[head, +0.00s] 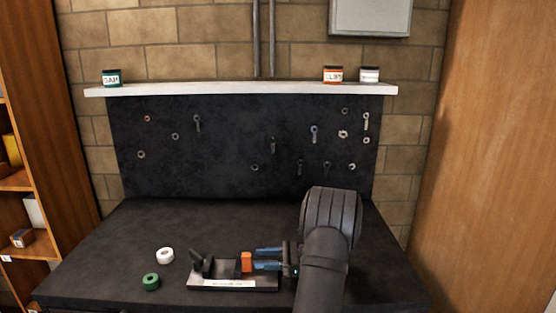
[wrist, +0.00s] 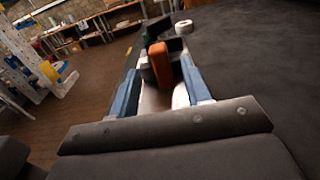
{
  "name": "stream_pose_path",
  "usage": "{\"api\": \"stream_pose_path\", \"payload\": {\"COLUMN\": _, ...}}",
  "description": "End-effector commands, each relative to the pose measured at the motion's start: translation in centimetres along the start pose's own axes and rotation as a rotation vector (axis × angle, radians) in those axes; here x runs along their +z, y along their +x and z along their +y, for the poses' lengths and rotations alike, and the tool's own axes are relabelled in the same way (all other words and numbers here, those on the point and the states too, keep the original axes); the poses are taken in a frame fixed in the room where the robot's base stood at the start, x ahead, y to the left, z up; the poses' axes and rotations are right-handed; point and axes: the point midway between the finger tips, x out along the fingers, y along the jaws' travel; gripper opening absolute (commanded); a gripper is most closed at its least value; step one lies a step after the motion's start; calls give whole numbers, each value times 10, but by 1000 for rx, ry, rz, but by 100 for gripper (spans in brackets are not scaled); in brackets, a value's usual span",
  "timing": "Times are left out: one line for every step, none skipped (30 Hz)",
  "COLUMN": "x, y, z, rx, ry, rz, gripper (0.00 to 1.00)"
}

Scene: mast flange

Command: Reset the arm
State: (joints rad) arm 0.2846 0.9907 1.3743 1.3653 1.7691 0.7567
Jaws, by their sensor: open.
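My gripper (head: 257,258) is low over the front of the dark bench (head: 110,240), with its blue fingers pointing left. In the wrist view my gripper (wrist: 160,72) has its two fingers wide apart. An orange block (head: 246,262) is by the fingertips on a dark fixture with a white label (head: 230,284). In the wrist view the orange block (wrist: 160,62) appears between the finger lines, with gaps on both sides. Whether it lies between the tips or just beyond them I cannot tell. My arm hides the bench's right part.
A white ring (head: 165,255) and a green ring (head: 151,281) lie left of the fixture. A dark board (head: 225,145) with several bolts and nuts stands behind, under a white shelf (head: 240,89) with jars. A wooden shelf unit (head: 35,160) stands left. The bench's back left is clear.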

Motion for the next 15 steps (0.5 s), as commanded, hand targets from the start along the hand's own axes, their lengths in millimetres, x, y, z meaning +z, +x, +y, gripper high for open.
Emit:
{"api": "stream_pose_path", "payload": {"x": 0, "y": 12, "z": 0, "rx": 4, "ry": 0, "rz": 0, "gripper": 44}}
{"api": "stream_pose_path", "payload": {"x": 0, "y": 18, "z": 0, "rx": 4, "ry": -1, "rz": 1, "gripper": 44}}
{"api": "stream_pose_path", "payload": {"x": 0, "y": 26, "z": 1, "rx": 4, "ry": 0, "rz": 0, "gripper": 44}}
{"api": "stream_pose_path", "payload": {"x": 0, "y": 32, "z": 0, "rx": 4, "ry": 0, "rz": 0, "gripper": 44}}
{"api": "stream_pose_path", "payload": {"x": 0, "y": 37, "z": 0, "rx": 3, "ry": 0, "rz": 0, "gripper": 44}}
{"api": "stream_pose_path", "payload": {"x": 0, "y": 44, "z": 1, "rx": 3, "ry": 0, "rz": 1, "gripper": 44}}
{"api": "stream_pose_path", "payload": {"x": 0, "y": 50, "z": 1, "rx": 4, "ry": 0, "rz": 1, "gripper": 44}}
{"api": "stream_pose_path", "payload": {"x": 0, "y": 54, "z": 0, "rx": 3, "ry": -1, "rz": 0, "gripper": 44}}
{"api": "stream_pose_path", "payload": {"x": 0, "y": 60, "z": 0, "rx": 2, "ry": -1, "rz": 0, "gripper": 44}}
{"api": "stream_pose_path", "payload": {"x": 0, "y": 64, "z": 0, "rx": 2, "ry": -1, "rz": 0, "gripper": 44}}
{"api": "stream_pose_path", "payload": {"x": 0, "y": 68, "z": 0, "rx": 2, "ry": -1, "rz": 1, "gripper": 44}}
{"api": "stream_pose_path", "payload": {"x": 0, "y": 72, "z": 0, "rx": 2, "ry": 0, "rz": 1, "gripper": 44}}
{"api": "stream_pose_path", "payload": {"x": 0, "y": 74, "z": 0, "rx": 2, "ry": 0, "rz": 1, "gripper": 44}}
{"api": "stream_pose_path", "payload": {"x": 0, "y": 76, "z": 0, "rx": 1, "ry": 0, "rz": 0, "gripper": 44}}
{"api": "stream_pose_path", "payload": {"x": 0, "y": 79, "z": 0, "rx": 1, "ry": -1, "rz": 0, "gripper": 44}}
